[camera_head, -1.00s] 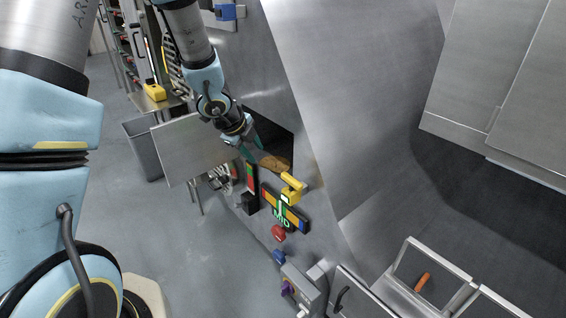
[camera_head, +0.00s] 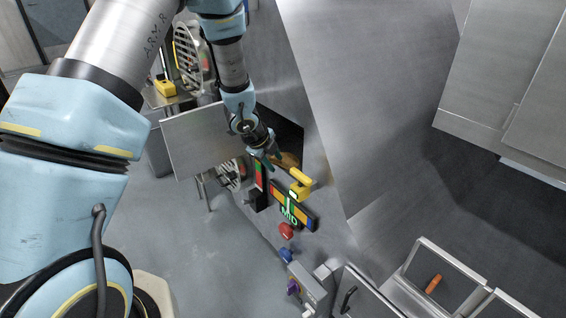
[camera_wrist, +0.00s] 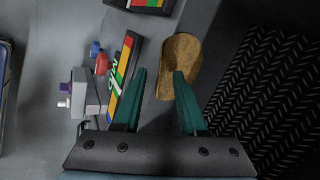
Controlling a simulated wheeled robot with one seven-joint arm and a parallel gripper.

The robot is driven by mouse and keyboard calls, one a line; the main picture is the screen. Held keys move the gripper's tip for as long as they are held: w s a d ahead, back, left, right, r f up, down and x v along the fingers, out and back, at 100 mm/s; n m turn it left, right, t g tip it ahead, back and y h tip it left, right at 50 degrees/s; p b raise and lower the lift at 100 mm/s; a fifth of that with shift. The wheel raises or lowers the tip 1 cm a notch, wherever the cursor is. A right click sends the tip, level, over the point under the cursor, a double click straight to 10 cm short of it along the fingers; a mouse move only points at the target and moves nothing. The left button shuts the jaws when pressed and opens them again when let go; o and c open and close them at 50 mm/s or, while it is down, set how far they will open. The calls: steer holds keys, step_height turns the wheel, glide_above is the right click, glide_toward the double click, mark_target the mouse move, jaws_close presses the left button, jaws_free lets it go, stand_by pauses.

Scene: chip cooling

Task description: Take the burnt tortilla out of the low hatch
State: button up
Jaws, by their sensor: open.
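The burnt tortilla (camera_head: 289,159) is a brown, curved piece at the lower edge of the dark low hatch (camera_head: 284,132). The wrist view shows it whole, a folded brown shape (camera_wrist: 180,62) lying beside a dark patterned belt surface. My gripper (camera_head: 272,165) is at the hatch opening, beside the tortilla's left end in the head view. The hatch door (camera_head: 203,138) hangs open to the left.
A red button (camera_head: 286,230), a blue button (camera_head: 286,255) and a grey box (camera_head: 309,286) follow lower down.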

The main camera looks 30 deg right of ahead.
jaws_close()
stand_by(0.5)
steer(key=shift+r, duration=0.1)
